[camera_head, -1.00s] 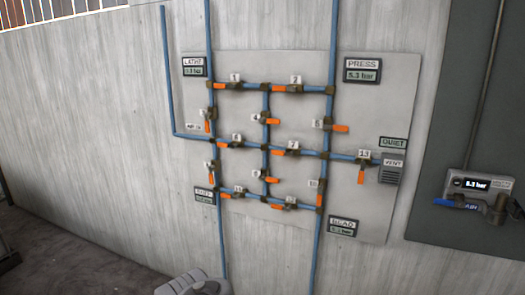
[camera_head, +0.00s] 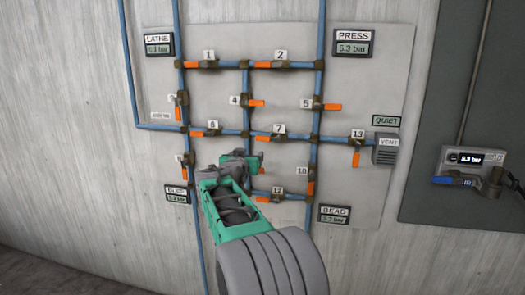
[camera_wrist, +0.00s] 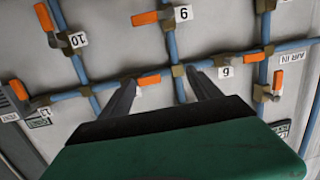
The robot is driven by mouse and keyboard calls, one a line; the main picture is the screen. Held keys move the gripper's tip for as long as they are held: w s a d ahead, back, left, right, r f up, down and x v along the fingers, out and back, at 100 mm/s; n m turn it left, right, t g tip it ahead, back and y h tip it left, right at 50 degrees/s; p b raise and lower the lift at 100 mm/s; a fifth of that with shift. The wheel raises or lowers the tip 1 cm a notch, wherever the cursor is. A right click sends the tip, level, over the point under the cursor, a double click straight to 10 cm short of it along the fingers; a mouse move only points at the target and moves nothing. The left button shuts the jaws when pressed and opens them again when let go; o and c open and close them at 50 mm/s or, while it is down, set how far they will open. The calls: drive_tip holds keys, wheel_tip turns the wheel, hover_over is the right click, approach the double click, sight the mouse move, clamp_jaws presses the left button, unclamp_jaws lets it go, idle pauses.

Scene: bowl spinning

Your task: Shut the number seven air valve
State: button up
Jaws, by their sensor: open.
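The number seven valve (camera_head: 278,138) sits on the middle horizontal pipe of the wall panel, its label just above it. Its orange handle (camera_head: 262,134) points left, lying along the pipe. My gripper (camera_head: 243,158) is open and empty, just below and left of this handle in the head view. In the upside-down wrist view, the seven valve's orange handle (camera_wrist: 148,80) shows beyond and between the open fingers (camera_wrist: 163,82). The handle appears apart from the fingers, though the exact depth is unclear. Its label is hidden there.
Valve six (camera_head: 197,133) is to the left on the same pipe, and valve four (camera_head: 255,102) is above. Valve twelve (camera_head: 278,197) is below. My gripper hides part of the panel's lower left. A vent (camera_head: 386,148) and valve thirteen (camera_head: 357,158) are at right.

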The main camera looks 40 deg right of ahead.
drive_tip(key=m+h, duration=0.1)
drive_tip(key=h, duration=0.1)
approach(263, 138)
drive_tip(key=x, duration=0.2)
drive_tip(key=p+x, duration=0.2)
drive_tip(key=x, duration=0.5)
clamp_jaws()
idle(0.4)
